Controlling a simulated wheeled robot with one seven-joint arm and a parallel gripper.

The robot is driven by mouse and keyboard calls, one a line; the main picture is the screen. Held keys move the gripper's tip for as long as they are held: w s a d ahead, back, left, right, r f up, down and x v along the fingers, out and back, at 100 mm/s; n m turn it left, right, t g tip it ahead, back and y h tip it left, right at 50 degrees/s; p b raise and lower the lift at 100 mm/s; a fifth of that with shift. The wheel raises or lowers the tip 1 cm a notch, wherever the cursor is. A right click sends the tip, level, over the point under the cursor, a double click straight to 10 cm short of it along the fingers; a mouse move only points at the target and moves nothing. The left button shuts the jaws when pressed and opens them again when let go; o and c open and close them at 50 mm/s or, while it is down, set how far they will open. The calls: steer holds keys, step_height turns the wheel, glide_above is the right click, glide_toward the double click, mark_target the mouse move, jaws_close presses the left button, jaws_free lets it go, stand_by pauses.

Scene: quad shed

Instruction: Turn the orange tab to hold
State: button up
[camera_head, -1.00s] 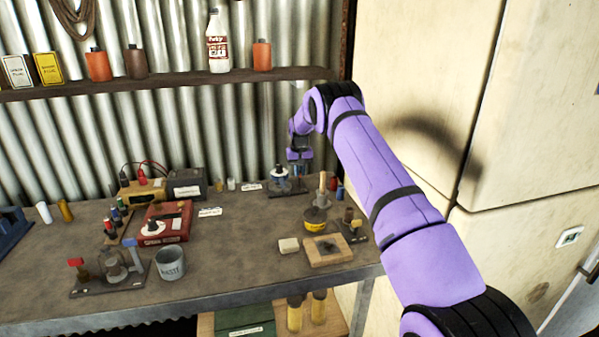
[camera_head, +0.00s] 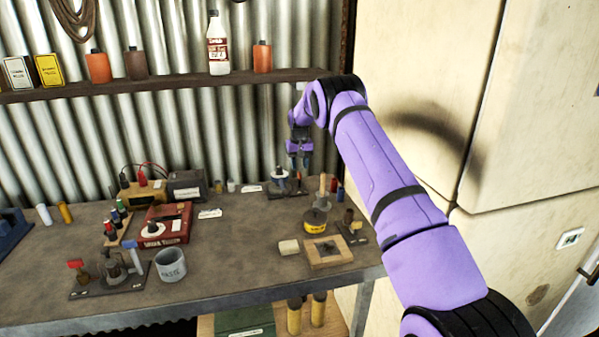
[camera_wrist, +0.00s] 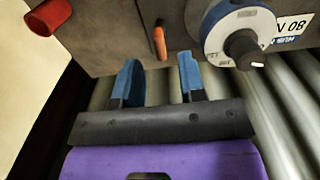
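The orange tab (camera_wrist: 159,42) is a small upright piece on the face of a grey-brown block or plate (camera_wrist: 110,35) in the wrist view. My gripper (camera_wrist: 160,76) is open, with two blue-padded fingers apart and nothing between them. The tab shows just beyond the fingertips, roughly between them in the picture, and no touch is visible. A round white-faced dial (camera_wrist: 212,32) with a dark knob is right of the tab. In the head view my gripper (camera_head: 300,160) hangs at the back of the bench by a small dial stand (camera_head: 281,180); the tab cannot be made out there.
A red cylinder (camera_wrist: 48,16) stands left of the tab in the wrist view. The corrugated wall (camera_head: 240,130) is close behind my gripper. A yellow tin (camera_head: 315,222) and a wooden tray (camera_head: 327,262) are in front. The bench middle (camera_head: 235,240) is mostly clear.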

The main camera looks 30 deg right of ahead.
mark_target(299, 172)
steer(key=shift+r, duration=1.85)
